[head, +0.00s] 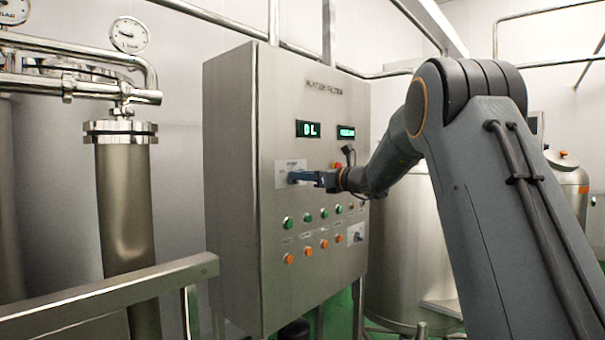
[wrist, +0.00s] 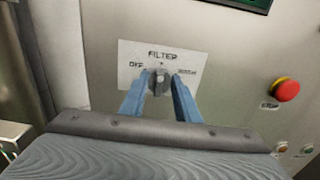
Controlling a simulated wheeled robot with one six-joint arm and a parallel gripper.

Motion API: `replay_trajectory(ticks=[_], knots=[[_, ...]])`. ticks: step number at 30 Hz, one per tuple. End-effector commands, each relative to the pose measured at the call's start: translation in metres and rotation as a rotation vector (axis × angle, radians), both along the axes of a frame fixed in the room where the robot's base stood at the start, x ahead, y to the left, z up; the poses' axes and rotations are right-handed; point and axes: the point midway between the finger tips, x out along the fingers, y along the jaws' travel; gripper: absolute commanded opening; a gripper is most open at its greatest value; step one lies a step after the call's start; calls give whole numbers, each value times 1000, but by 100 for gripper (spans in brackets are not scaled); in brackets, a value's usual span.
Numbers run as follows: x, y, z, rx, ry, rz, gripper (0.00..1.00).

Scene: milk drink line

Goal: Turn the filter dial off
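The filter dial (wrist: 159,82) is a small grey knob on a white plate (wrist: 128,62) marked FILTER, with OFF on its left and a blurred label on its right. Its grip looks roughly upright; its exact setting is hard to read. My gripper (wrist: 160,80) has its two blue fingers on either side of the dial, with narrow gaps seeming to show between them and the knob.
A red stop button (wrist: 287,90) sits right of the dial. The steel cabinet (head: 228,200) also carries green buttons (head: 288,222), orange buttons (head: 288,258), another switch (head: 357,237) below right, and a lit display (head: 308,129) above. A metal rail (head: 110,298) stands at front left.

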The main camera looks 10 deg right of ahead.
Motion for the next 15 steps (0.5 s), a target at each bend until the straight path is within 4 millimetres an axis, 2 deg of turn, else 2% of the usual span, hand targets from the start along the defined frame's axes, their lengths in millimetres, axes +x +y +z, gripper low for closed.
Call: replay_trajectory(ticks=[8, 13, 15], knots=[[1, 1, 0, 0, 0, 0, 29], [1, 1, 0, 0, 0, 0, 0], [1, 1, 0, 0, 0, 0, 0]])
